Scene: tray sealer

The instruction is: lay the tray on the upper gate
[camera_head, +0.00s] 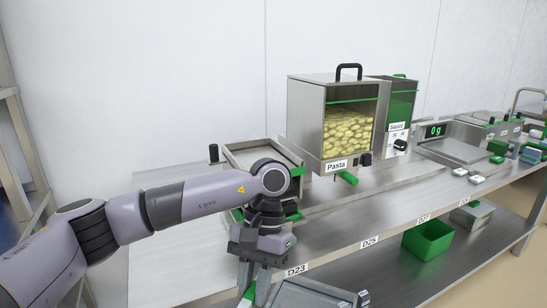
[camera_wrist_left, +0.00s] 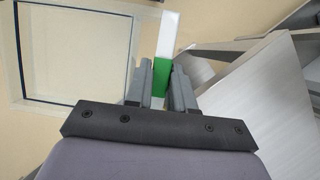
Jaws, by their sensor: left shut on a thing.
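The tray (camera_head: 310,293) is a flat rectangle with a pale grey rim and a darker panel, cut off by the bottom edge of the head view. It seems to be the pale-rimmed frame (camera_wrist_left: 80,101) at left in the left wrist view. My left gripper (camera_head: 252,283) points down in front of the bench. In the wrist view its fingers (camera_wrist_left: 165,85) are shut on a green and white tab (camera_wrist_left: 162,65), apparently at the tray's side. A metal unit (camera_head: 232,150) with a shallow framed top stands behind my wrist; I cannot tell which part is the upper gate. My right gripper is not seen.
The pasta dispenser (camera_head: 308,110) and sauce dispenser (camera_head: 400,105) stand right of the metal unit. A scale (camera_head: 455,150) is further right. A green bin (camera_head: 427,240) sits on the lower shelf. The steel bench edge (camera_head: 375,228) runs close to my gripper.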

